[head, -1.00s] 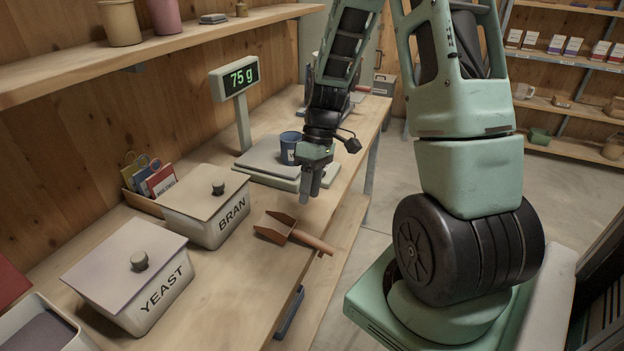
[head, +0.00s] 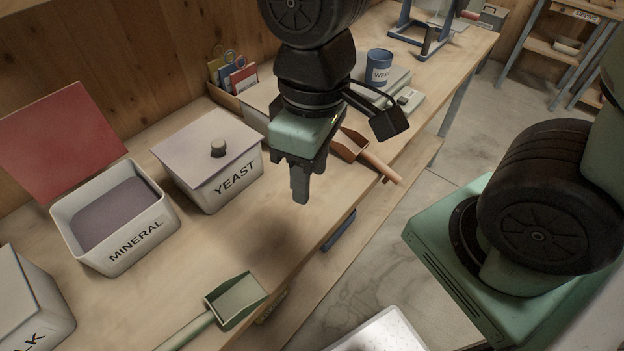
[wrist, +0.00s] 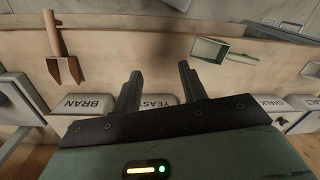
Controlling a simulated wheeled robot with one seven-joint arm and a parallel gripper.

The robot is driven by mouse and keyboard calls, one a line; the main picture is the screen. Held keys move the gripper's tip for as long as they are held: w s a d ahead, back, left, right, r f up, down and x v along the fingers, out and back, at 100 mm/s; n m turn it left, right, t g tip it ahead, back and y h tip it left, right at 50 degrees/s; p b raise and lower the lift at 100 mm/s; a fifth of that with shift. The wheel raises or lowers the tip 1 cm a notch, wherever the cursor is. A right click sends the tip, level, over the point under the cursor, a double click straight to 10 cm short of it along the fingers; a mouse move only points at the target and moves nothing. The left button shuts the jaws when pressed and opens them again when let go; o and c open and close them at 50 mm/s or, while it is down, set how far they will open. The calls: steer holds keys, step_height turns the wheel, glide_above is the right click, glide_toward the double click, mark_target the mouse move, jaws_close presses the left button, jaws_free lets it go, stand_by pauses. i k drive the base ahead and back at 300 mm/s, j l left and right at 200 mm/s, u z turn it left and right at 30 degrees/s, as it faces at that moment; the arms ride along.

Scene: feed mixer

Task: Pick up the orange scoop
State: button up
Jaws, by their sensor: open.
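The orange scoop (head: 354,146) lies on the wooden bench near its front edge, its handle pointing out over the edge. In the head view my gripper partly hides its pan. It also shows in the wrist view (wrist: 65,70) at the upper left, to the left of both fingers. My gripper (head: 301,190) is above the bench in front of the yeast bin, fingers pointing down, apart from the scoop. In the wrist view my gripper (wrist: 158,76) has its fingers spread with nothing between them.
A green scoop (head: 239,298) lies at the bench front. The yeast bin (head: 232,187) is lidded; the mineral bin (head: 144,240) is open with its red lid (head: 62,142) behind. A blue cup (head: 379,66) stands by the scale. Bare bench lies below my gripper.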

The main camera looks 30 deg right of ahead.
mark_target(348, 143)
steer(key=l+z, duration=0.95)
